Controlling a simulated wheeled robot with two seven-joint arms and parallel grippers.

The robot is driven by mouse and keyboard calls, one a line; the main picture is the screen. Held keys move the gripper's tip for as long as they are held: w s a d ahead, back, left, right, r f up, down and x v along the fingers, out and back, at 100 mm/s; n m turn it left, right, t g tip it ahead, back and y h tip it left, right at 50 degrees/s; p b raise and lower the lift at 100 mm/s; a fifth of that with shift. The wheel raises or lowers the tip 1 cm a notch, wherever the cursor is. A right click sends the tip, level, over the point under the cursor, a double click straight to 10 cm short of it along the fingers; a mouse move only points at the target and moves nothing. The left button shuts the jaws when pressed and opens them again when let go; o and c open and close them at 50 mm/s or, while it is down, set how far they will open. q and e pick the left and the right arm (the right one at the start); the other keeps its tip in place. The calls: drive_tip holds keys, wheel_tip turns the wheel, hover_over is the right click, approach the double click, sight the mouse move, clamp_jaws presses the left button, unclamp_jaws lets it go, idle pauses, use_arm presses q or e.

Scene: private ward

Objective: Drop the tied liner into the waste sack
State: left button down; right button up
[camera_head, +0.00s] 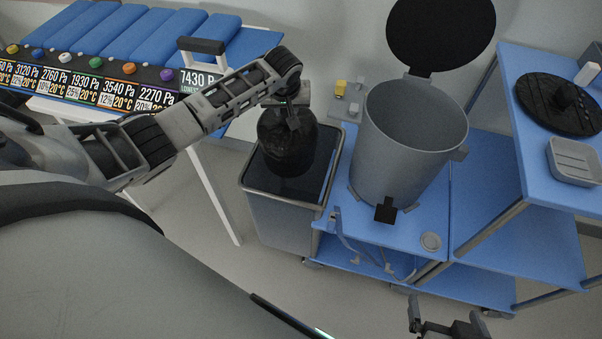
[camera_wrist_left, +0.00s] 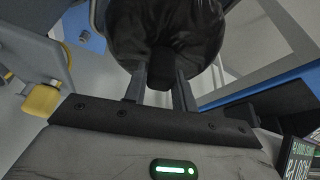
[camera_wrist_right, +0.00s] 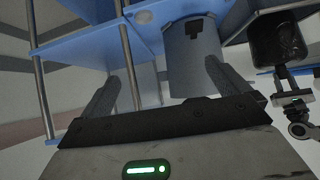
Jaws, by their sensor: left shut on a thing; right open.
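The tied liner (camera_head: 284,146) is a dark, rounded, glossy black bag. My left gripper (camera_head: 292,113) is shut on its top, and the bag hangs below the fingers. In the left wrist view the liner (camera_wrist_left: 165,30) fills the space beyond the fingertips (camera_wrist_left: 160,85). The waste sack (camera_head: 290,186) is a black lining in a grey rectangular bin, directly below the liner in the head view; I cannot tell how far the liner's bottom is above it or inside it. My right gripper (camera_head: 445,328) is open and empty at the bottom edge; its fingers (camera_wrist_right: 155,85) show apart.
A grey pail (camera_head: 405,150) with its black lid (camera_head: 440,30) raised stands on a blue trolley (camera_head: 425,225) right of the sack. A second blue trolley (camera_head: 520,215) holds a black disc and a grey dish (camera_head: 574,160). A bed-like table with pressure labels (camera_head: 110,90) is at left.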

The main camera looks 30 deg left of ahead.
sight(287, 125)
use_arm(q)
wheel_tip(287, 125, down, 4)
drive_tip(key=b, duration=0.3)
drive_tip(key=shift+s+f+b, duration=0.1)
drive_tip(key=shift+f+b, duration=0.1)
drive_tip(key=shift+b, duration=0.15)
drive_tip(key=shift+f+b, duration=0.55)
drive_tip(key=shift+b, duration=0.1)
use_arm(e)
drive_tip(key=shift+a+f, duration=0.3)
drive_tip(key=shift+f, duration=0.3)
drive_tip(key=shift+a+f, duration=0.25)
drive_tip(key=shift+f, duration=0.3)
use_arm(q)
drive_tip(key=c, duration=1.1)
unclamp_jaws()
use_arm(e)
drive_tip(key=shift+s, duration=0.1)
use_arm(q)
drive_tip(key=shift+o, duration=0.2)
drive_tip(key=p+v, duration=0.1)
drive_tip(key=v, duration=1.5)
drive_tip(key=shift+p, duration=0.4)
use_arm(e)
drive_tip(key=shift+d+r, duration=0.2)
drive_tip(key=shift+r, duration=0.2)
